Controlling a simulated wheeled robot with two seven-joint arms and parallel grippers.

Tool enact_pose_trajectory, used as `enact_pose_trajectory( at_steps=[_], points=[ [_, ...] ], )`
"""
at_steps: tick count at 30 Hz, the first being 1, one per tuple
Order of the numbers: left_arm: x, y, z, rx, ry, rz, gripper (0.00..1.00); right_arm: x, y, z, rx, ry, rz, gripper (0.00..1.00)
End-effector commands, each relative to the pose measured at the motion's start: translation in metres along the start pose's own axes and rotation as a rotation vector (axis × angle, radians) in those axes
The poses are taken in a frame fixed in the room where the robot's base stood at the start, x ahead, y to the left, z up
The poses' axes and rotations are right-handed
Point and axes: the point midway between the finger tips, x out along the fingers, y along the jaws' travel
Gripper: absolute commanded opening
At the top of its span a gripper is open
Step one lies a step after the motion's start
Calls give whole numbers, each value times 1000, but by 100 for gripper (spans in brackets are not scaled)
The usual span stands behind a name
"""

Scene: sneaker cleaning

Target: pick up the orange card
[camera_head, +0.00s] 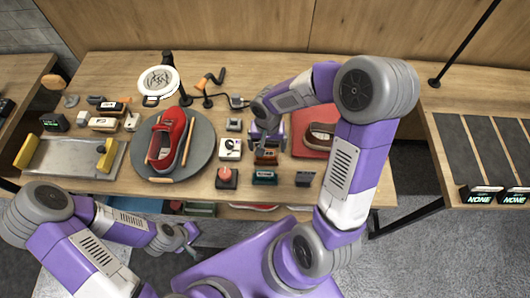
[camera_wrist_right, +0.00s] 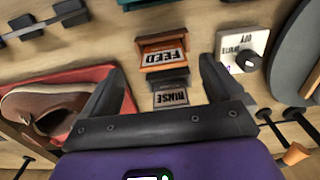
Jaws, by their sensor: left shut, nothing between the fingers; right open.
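An orange card-like piece marked "FEED" (camera_wrist_right: 162,42) lies on the table between and beyond the open fingertips in the right wrist view. It shows small in the head view (camera_head: 265,157), partly under my right gripper. A dark piece marked "RINSE" (camera_wrist_right: 171,97) lies closer to the palm in the wrist view. My right gripper (camera_head: 268,143) is open and empty above the table, its fingers on either side of these pieces in the wrist view (camera_wrist_right: 163,72). My left gripper (camera_head: 190,242) is shut and empty, low in front of the table.
A red sneaker (camera_head: 168,136) sits on a round grey mat (camera_head: 203,150). A brown shoe (camera_head: 321,134) lies on a red mat (camera_head: 303,146) right of my right gripper. A white box with a dark knob (camera_head: 229,149) and a red-topped button box (camera_head: 227,177) stand close by.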

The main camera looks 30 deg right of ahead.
Motion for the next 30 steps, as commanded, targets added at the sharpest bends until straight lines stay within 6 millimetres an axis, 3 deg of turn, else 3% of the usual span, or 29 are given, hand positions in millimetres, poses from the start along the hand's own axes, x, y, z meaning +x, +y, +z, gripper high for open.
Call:
enact_pose_trajectory(
  at_steps=[7, 17, 28, 30],
  points=[
    [7, -2, -1, 0, 1, 0, 0, 38, -2, -1, -1, -3, 1, 94],
    [7, -2, -1, 0, 1, 0, 0, 44, -3, -1, -1, 0, -1, 94],
    [7, -2, -1, 0, 1, 0, 0, 43, -3, -1, -1, 0, -1, 37],
    [7, -2, -1, 0, 1, 0, 0, 43, -3, -1, -1, 0, -1, 36]
  ],
)
